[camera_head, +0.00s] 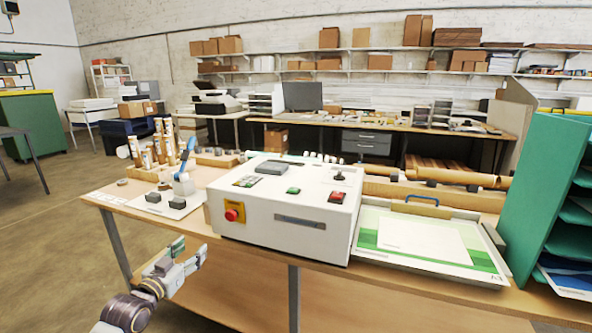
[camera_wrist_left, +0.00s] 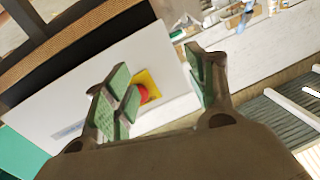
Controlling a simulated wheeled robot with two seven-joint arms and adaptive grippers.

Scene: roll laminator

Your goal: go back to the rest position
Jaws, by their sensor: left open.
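My left gripper (camera_head: 188,250) is open and empty, in front of the table's front edge at the lower left of the head view. In the left wrist view its two green-padded fingers (camera_wrist_left: 162,92) stand wide apart with nothing between them. The white laminator control box (camera_head: 290,212) stands on the table (camera_head: 118,200), to the right of the gripper. Its red emergency button on a yellow plate (camera_head: 233,214) faces the gripper, and the button also shows behind the left finger in the left wrist view (camera_wrist_left: 143,93). The gripper is apart from the box. My right gripper is not in view.
A white tray (camera_head: 490,262) with green and white sheets lies right of the box. A green shelf rack (camera_head: 545,190) stands at the far right. A wooden holder with rolls (camera_head: 150,172) and a blue-handled tool (camera_head: 186,160) stand at the table's left. Open floor (camera_head: 50,240) lies left.

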